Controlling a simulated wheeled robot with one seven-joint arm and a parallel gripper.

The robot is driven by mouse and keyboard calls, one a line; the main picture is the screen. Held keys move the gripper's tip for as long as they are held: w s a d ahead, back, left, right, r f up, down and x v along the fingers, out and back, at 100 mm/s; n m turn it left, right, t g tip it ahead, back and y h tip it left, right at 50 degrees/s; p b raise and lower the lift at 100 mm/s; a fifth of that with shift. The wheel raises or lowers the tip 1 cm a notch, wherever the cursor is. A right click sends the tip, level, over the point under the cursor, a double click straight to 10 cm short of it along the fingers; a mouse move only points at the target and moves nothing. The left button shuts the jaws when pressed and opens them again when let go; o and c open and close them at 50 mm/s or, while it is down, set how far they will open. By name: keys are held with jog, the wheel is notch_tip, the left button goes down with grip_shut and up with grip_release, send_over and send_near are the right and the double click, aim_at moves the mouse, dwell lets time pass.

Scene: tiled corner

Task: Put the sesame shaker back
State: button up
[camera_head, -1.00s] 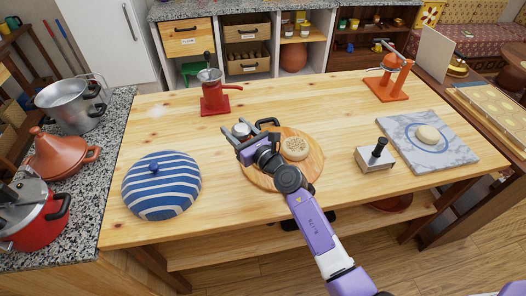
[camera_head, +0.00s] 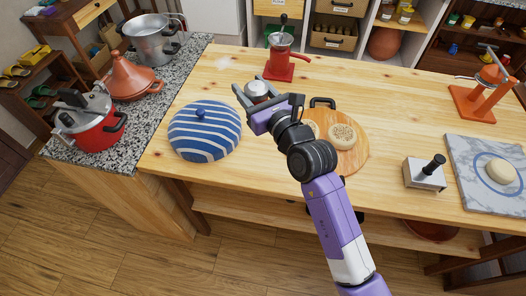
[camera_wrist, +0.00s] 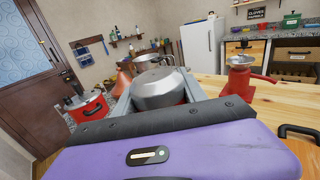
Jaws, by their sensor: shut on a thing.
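My gripper (camera_head: 257,96) is shut on the sesame shaker (camera_head: 257,87), a small container with a silver metal top. I hold it above the wooden table (camera_head: 215,75), between the blue-striped dome and the red grinder. In the wrist view the shaker (camera_wrist: 160,88) sits between the fingers, its rounded grey top towards the camera. Its lower part is mostly hidden. A round wooden board (camera_head: 352,158) lies right of my gripper, with two round breads on it, one (camera_head: 342,134) seeded and one partly hidden by my arm.
The blue-striped dome (camera_head: 205,133) stands close left of my gripper, and the red grinder (camera_head: 280,65) behind it. A granite counter (camera_head: 180,75) at left bears pots and a tagine (camera_head: 132,78). An orange press (camera_head: 485,92) and a marble slab (camera_head: 470,165) are at right.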

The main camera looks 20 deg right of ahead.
notch_tip(320, 180, down, 8)
jog(key=shift+f, duration=0.1)
notch_tip(320, 180, down, 11)
jog(key=b, duration=0.6)
jog(key=shift+f+b, duration=0.15)
jog(key=shift+b, duration=0.2)
jog(key=shift+f, duration=0.25)
jog(key=o, duration=1.5)
jog(key=shift+o, duration=0.2)
